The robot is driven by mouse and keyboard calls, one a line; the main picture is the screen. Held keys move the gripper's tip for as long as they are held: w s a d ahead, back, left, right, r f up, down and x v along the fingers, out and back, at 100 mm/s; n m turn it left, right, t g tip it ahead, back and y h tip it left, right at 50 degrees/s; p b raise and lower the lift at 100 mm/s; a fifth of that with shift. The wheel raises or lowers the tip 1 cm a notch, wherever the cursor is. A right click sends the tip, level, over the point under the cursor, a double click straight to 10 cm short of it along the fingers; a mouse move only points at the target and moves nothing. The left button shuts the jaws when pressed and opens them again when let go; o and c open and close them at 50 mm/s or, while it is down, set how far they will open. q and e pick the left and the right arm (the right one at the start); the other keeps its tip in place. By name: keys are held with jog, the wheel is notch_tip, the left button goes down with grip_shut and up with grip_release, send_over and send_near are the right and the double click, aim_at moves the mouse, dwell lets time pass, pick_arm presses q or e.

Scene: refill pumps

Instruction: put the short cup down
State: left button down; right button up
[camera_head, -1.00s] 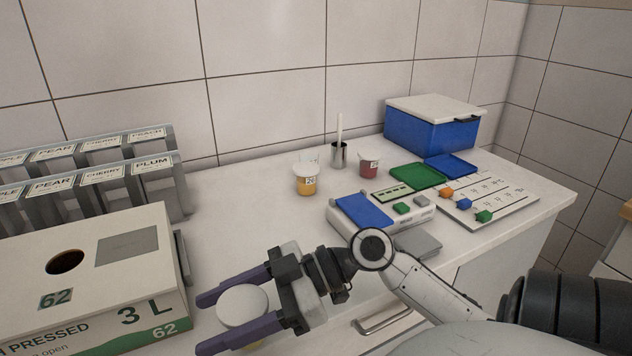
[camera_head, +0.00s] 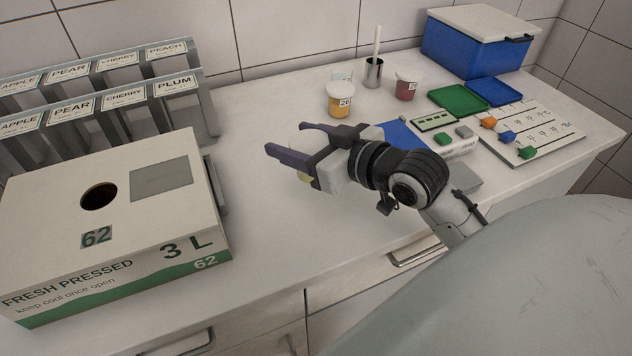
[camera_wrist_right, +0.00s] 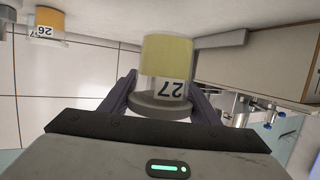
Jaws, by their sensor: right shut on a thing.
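My right gripper (camera_head: 285,140) is shut on a short cup (camera_wrist_right: 166,58) with pale yellow contents and a "27" label. In the right wrist view the cup sits between the two fingers, upside down in the picture, with its lid towards the palm side. In the head view the fingers and wrist hide most of the cup; only a bit of yellow shows below them. The gripper is over the white counter (camera_head: 275,245), left of the scale. I cannot tell whether the cup touches the counter. My left gripper is not in view.
A juice box (camera_head: 165,255) and labelled dispenser rack (camera_head: 110,95) stand left. Behind the gripper are a yellow cup "26" (camera_head: 341,101), a red cup (camera_head: 406,88) and a metal holder (camera_head: 373,75). Green (camera_head: 458,100) and blue trays lie right. Counter between box and gripper is clear.

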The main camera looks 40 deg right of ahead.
notch_tip(320, 180, up, 4)
jog(key=w+d+m+h, duration=0.1)
jog(key=d+m+h, duration=0.1)
jog(key=h, duration=0.1)
jog(key=f, duration=0.6)
jog(key=shift+d+f+b, duration=0.15)
jog(key=shift+d+b, duration=0.05)
jog(key=shift+b, duration=0.2)
notch_tip(320, 180, down, 4)
jog(key=shift+r+b, duration=0.15)
jog(key=shift+b, duration=0.15)
jog(key=o, duration=1.1)
